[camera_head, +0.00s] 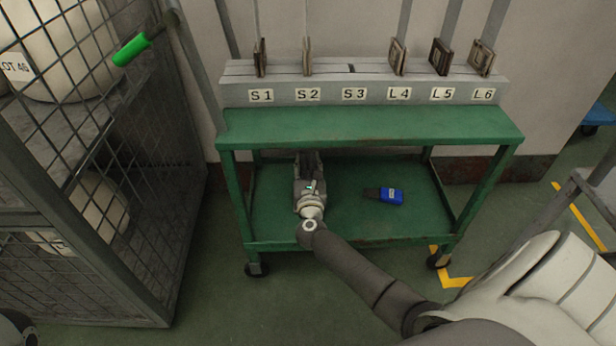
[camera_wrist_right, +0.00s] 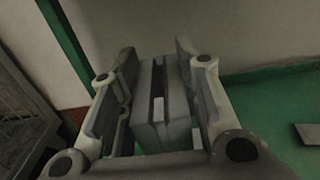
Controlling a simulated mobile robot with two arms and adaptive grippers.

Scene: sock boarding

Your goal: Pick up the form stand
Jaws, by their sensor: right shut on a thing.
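The form stand (camera_wrist_right: 150,108) is a grey block with a dark slot along its top and a small white label. In the right wrist view it sits between the two finger pads of my right gripper (camera_wrist_right: 157,65), which is shut on it. In the head view my right gripper (camera_head: 308,165) reaches under the top of the green cart (camera_head: 370,125), over the left part of its lower shelf (camera_head: 345,225). There the gripper and the cart top mostly hide the stand. I cannot tell whether the stand touches the shelf.
A blue and black object (camera_head: 390,196) lies on the lower shelf, right of my gripper. Above, a grey rack (camera_head: 365,92) labelled S1 to L6 holds several upright forms; slot S3 looks empty. A wire cage (camera_head: 90,200) stands at the left. Cart legs flank the shelf.

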